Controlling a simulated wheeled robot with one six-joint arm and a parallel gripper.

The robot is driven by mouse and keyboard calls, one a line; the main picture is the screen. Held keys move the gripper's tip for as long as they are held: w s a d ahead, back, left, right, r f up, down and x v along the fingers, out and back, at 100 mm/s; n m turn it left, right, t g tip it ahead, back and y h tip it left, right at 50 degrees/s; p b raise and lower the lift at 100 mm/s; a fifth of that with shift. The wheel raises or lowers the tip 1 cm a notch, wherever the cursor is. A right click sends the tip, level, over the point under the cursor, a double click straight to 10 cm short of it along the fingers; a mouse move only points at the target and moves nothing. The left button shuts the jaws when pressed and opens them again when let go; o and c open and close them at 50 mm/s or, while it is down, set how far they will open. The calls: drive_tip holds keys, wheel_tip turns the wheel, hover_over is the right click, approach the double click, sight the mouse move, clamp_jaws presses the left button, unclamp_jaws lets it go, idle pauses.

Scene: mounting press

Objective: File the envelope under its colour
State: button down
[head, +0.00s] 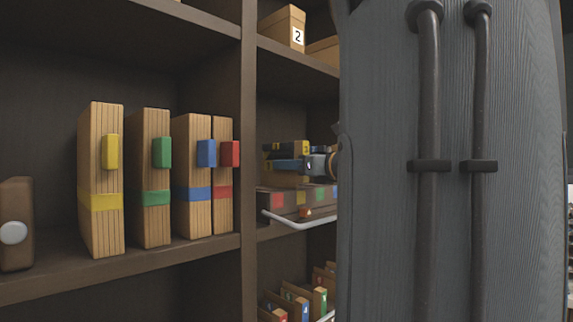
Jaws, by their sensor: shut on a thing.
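My gripper (288,157) is small and partly hidden in the middle shelf bay, with yellow and blue marks by its dark fingers. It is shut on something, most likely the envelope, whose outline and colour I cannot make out. A tan surface (290,180) shows just below the fingers; I cannot tell whether it is the envelope. Under it is a brown sorter (290,201) with red, green and blue labels along its front. The large grey panel with dark pipes hides the right part of this bay.
Tan binders with yellow (101,180), green (151,178), blue (192,178) and red (223,176) bands stand on the left shelf. A dark upright (248,140) divides the bays. Box 2 (284,27) sits above; tabbed files (298,300) stand below. A pale rail (298,224) edges the sorter.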

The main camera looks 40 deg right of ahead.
drive_tip(key=c, duration=1.5)
unclamp_jaws()
drive_tip(key=shift+s+d+b, duration=0.15)
drive_tip(key=shift+s+b, duration=0.25)
drive_tip(key=shift+s, duration=1.6)
drive_tip(key=shift+s+d+b, duration=0.15)
drive_tip(key=shift+s+b, duration=0.2)
drive_tip(key=shift+s, duration=1.6)
drive_tip(key=shift+r, duration=0.1)
